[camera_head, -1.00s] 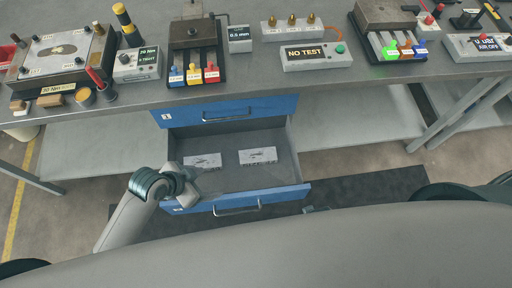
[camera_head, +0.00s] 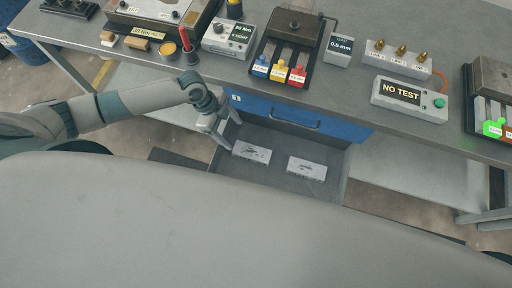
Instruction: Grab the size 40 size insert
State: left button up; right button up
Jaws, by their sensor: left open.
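Two light grey inserts lie in the open drawer (camera_head: 329,153) under the workbench. The left insert (camera_head: 252,153) and the right insert (camera_head: 306,168) lie apart, and the small dark marks on them are too small to read, so I cannot tell which is size 40. My left gripper (camera_head: 229,133) is open at the drawer's left side, above and a little left of the left insert. It seems apart from the insert. My right gripper is not in view.
The closed blue drawer (camera_head: 305,118) sits just above the open one, under the workbench edge (camera_head: 350,120). The bench top carries a NO TEST box (camera_head: 409,98), a fixture with coloured tags (camera_head: 285,68) and a red-handled tool (camera_head: 187,40). My body hides the drawer's front.

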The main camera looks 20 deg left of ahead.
pick_arm(q)
jog(key=shift+s, duration=0.1)
jog(key=b+x, duration=0.6)
jog(key=x, duration=0.2)
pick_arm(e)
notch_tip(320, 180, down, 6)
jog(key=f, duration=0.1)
pick_arm(q)
jog(key=b+x, duration=0.3)
jog(key=x, duration=0.1)
jog(key=shift+b, duration=0.4)
jog(key=shift+f, duration=0.1)
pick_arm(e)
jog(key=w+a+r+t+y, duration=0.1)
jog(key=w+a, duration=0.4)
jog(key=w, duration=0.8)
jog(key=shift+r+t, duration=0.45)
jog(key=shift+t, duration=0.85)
pick_arm(q)
jog(key=shift+f, duration=0.15)
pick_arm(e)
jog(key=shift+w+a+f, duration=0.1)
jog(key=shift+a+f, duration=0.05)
